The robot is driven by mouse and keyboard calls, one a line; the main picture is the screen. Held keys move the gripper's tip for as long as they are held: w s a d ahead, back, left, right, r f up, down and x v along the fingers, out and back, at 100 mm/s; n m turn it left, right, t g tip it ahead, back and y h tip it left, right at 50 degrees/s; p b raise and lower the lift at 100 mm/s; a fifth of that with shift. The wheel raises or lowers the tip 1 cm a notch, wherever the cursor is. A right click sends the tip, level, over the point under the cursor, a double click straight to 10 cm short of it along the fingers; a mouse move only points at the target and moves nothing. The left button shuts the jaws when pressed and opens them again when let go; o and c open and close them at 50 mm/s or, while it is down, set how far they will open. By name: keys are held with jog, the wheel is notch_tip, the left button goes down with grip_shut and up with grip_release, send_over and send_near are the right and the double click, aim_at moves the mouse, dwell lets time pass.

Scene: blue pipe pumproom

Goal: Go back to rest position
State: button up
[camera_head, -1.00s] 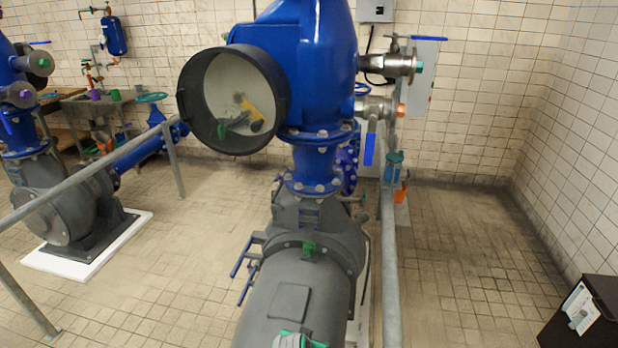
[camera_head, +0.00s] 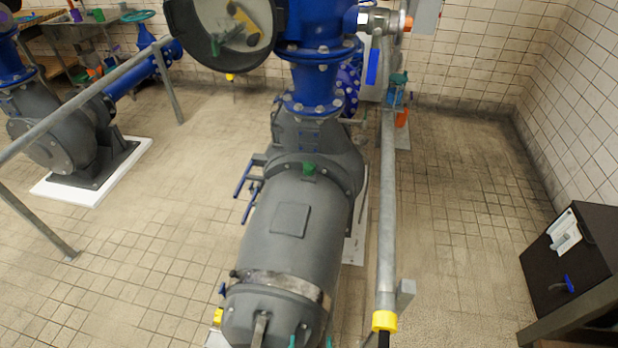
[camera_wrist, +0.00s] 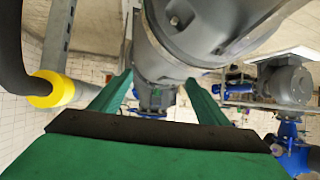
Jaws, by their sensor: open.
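My gripper (camera_wrist: 158,92) shows in the wrist view, with its two green fingers spread apart at left and right. It is open, and nothing shows between the fingers but the background. A grey pump motor (camera_wrist: 200,35) fills the upper middle of that view, beyond the fingers. In the head view, small green bits at the bottom edge, by the near end of the grey motor (camera_head: 295,235), may be my fingertips; I cannot tell. The rest of my arm is out of that view.
A grey railing (camera_head: 387,210) with a yellow end cap (camera_head: 385,320) runs right of the motor. A second pump (camera_head: 65,135) stands left behind another rail. A black box (camera_head: 570,260) stands at lower right. The tiled floor (camera_head: 455,210) between railing and wall is clear.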

jog(key=s+r+t, duration=0.3)
jog(key=s+r, duration=1.1)
jog(key=r, duration=0.1)
jog(key=shift+a+r+n, duration=0.2)
jog(key=shift+a+n, duration=0.05)
jog(key=shift+n, duration=0.05)
